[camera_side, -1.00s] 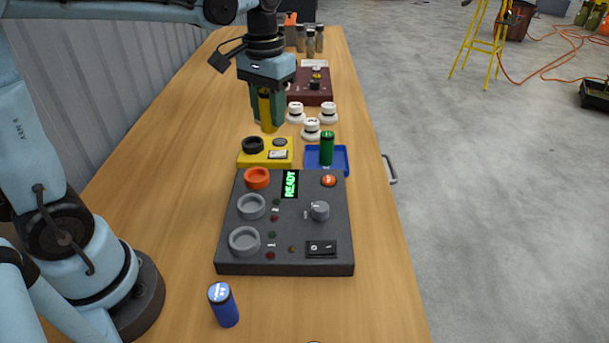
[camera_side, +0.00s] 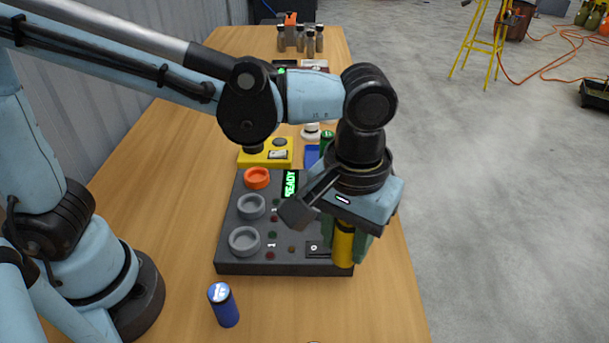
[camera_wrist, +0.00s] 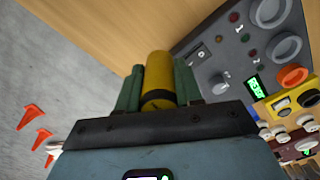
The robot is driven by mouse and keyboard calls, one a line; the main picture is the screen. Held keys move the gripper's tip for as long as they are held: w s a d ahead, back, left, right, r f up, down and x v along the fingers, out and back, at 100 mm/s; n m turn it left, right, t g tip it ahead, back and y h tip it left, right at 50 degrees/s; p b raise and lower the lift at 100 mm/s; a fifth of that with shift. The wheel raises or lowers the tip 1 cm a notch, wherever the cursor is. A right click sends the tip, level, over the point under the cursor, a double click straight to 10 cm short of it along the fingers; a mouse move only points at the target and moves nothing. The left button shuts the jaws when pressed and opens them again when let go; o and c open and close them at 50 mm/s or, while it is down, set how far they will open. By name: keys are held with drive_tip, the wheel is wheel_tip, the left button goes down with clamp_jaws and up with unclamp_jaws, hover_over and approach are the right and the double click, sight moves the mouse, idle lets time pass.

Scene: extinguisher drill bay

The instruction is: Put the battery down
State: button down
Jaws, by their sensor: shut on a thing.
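My gripper (camera_side: 345,240) is shut on a yellow battery (camera_side: 342,247), which hangs upright between the green fingers. In the side view it is over or in front of the right front corner of the dark grey control panel; its height above the table is hard to tell. The yellow battery (camera_wrist: 158,75) also shows between the fingers in the wrist view, with bare table beyond it. A blue battery (camera_side: 224,305) stands on the table in front of the panel. A green battery (camera_side: 327,139) is at the blue tray (camera_side: 312,156), partly hidden by my arm.
The dark grey panel (camera_side: 228,255) has two grey ring sockets, an orange ring (camera_side: 257,178), a READY display and a switch. A yellow box (camera_side: 252,157) stands behind it. White knobs and small jars are farther back. The table's front right is clear.

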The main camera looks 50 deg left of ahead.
drive_tip(key=shift+s+d+f, duration=0.45)
drive_tip(key=shift+s+f, duration=0.05)
drive_tip(key=shift+f, duration=1.3)
drive_tip(key=shift+s+d+f, duration=0.45)
drive_tip(key=shift+f, duration=1.3)
drive_tip(key=shift+s+d+f, duration=0.45)
drive_tip(key=shift+s+f, duration=0.05)
drive_tip(key=shift+f, duration=1.3)
drive_tip(key=c, duration=0.7)
unclamp_jaws()
drive_tip(key=shift+f, duration=0.15)
drive_tip(key=shift+c, duration=0.2)
